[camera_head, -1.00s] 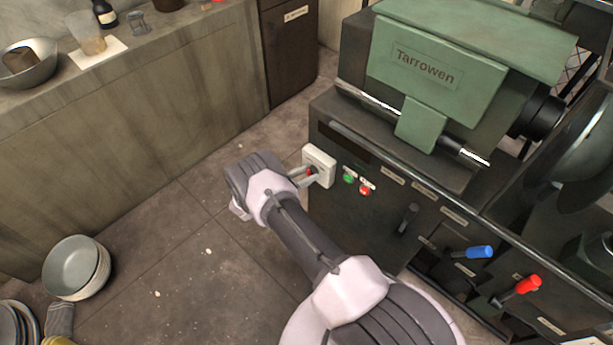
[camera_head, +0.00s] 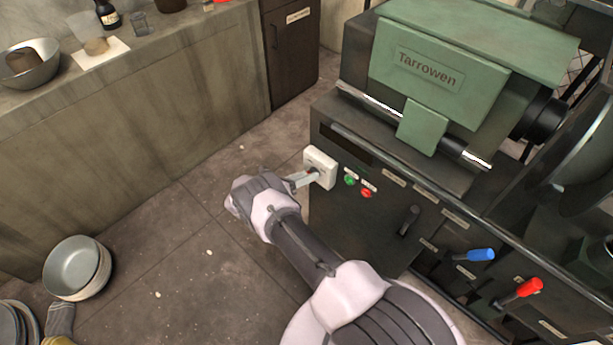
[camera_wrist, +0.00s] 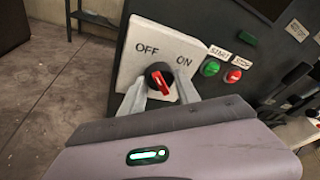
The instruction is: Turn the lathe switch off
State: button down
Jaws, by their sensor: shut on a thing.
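The lathe switch is a white plate (camera_wrist: 128,66) printed OFF at left and ON at right, with a black round base and a red knob (camera_wrist: 161,82). The upper end of the red knob leans toward the OFF side in the wrist view. My gripper (camera_wrist: 160,90) has one finger on each side of the knob and is shut on it. In the head view the switch plate (camera_head: 322,160) is on the left end of the lathe front. My gripper (camera_head: 308,179) reaches it there, and its fingers mostly hide the knob.
Right of the switch are a green button (camera_head: 350,180) and a red button (camera_head: 366,193). Farther right on the lathe are a blue-handled lever (camera_head: 480,254) and a red-handled lever (camera_head: 529,287).

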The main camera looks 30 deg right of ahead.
dwell(0.3)
jog(key=c, duration=0.9)
grip_release()
jog(key=v, duration=1.7)
jog(key=shift+a+p, duration=0.2)
jog(key=shift+p, duration=0.15)
